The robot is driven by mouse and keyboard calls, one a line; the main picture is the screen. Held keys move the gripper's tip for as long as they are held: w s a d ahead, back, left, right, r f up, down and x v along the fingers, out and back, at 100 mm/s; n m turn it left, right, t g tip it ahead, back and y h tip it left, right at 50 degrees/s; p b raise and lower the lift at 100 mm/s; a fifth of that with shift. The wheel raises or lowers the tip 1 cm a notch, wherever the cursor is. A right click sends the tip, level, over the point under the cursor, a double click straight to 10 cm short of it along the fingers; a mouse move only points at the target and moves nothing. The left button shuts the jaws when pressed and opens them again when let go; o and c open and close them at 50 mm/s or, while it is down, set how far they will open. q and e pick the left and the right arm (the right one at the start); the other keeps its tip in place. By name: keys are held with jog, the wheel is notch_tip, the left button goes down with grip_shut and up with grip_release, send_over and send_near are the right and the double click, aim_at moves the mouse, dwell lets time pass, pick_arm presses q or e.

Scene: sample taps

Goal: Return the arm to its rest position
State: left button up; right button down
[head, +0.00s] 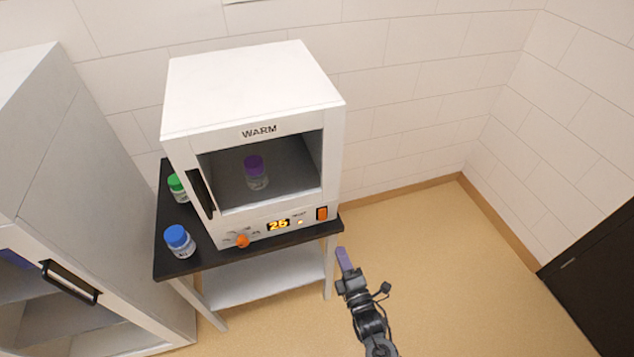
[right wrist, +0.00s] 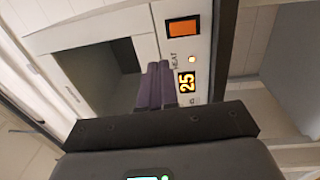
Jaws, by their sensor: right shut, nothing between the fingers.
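My right gripper (head: 343,258) is in front of the warming cabinet's lower right corner, over the floor, apart from the cabinet in the head view. Its purple fingers (right wrist: 154,84) are together and empty in the right wrist view. The white cabinet (head: 252,84) marked WARM has an open front. A purple-capped bottle (head: 256,174) stands upright inside it. The panel's display (head: 278,225) reads 25, with an orange switch (head: 322,213) to its right and an orange knob (head: 243,241) to its left. My left gripper is not in view.
A blue-capped bottle (head: 180,241) and a green-capped bottle (head: 177,187) stand on the black tabletop (head: 177,266) left of the cabinet. A large white unit (head: 75,190) with a dark handle stands at the left. The floor (head: 440,270) at the right is clear, with a dark door (head: 598,280) beyond.

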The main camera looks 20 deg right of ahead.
jog(key=s+r+m+g, duration=0.2)
jog(key=s+m+g, duration=0.6)
jog(key=s, duration=0.5)
jog(key=s+r+m+g, duration=0.2)
jog(key=s+m+g, duration=0.6)
jog(key=s, duration=0.5)
notch_tip(320, 180, up, 28)
jog(key=p, duration=2.8)
jog(key=shift+d+r+t+y+p, duration=0.25)
jog(key=shift+t+y+p, duration=0.05)
jog(key=shift+y+p, duration=0.1)
